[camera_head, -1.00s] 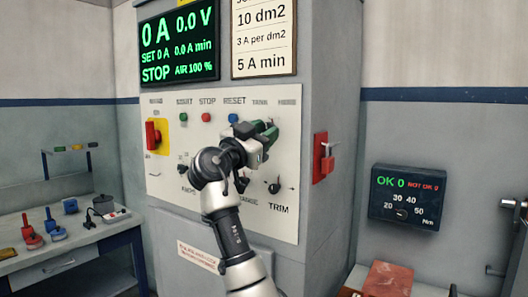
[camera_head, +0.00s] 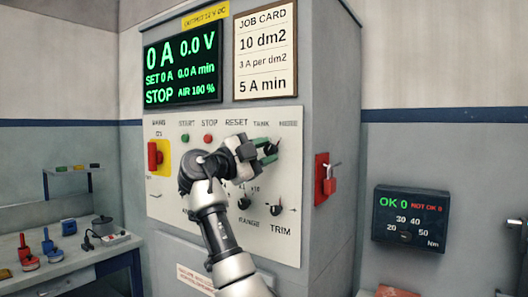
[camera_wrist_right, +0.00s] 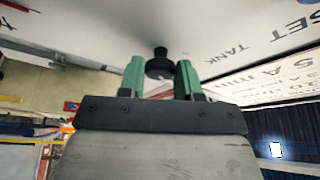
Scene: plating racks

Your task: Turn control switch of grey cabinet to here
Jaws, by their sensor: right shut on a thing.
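The grey cabinet (camera_head: 330,100) stands in the middle of the head view, with a pale control panel (camera_head: 170,200) on its front. My right gripper (camera_head: 268,152) is at the panel's upper right, below the TANK and MODE labels. Its green fingers are shut on a black knob (camera_head: 273,147). The wrist view shows the knob (camera_wrist_right: 159,67) between the two fingertips of the right gripper (camera_wrist_right: 160,78), beside the TANK label. Which way the knob points is hard to tell. My left gripper is not in view.
A red switch on yellow (camera_head: 155,157) is at the panel's left. Two small black knobs, RANGE (camera_head: 244,201) and TRIM (camera_head: 275,205), sit below my gripper. A red lock box (camera_head: 322,178) juts from the cabinet's right side. A bench (camera_head: 60,275) stands left.

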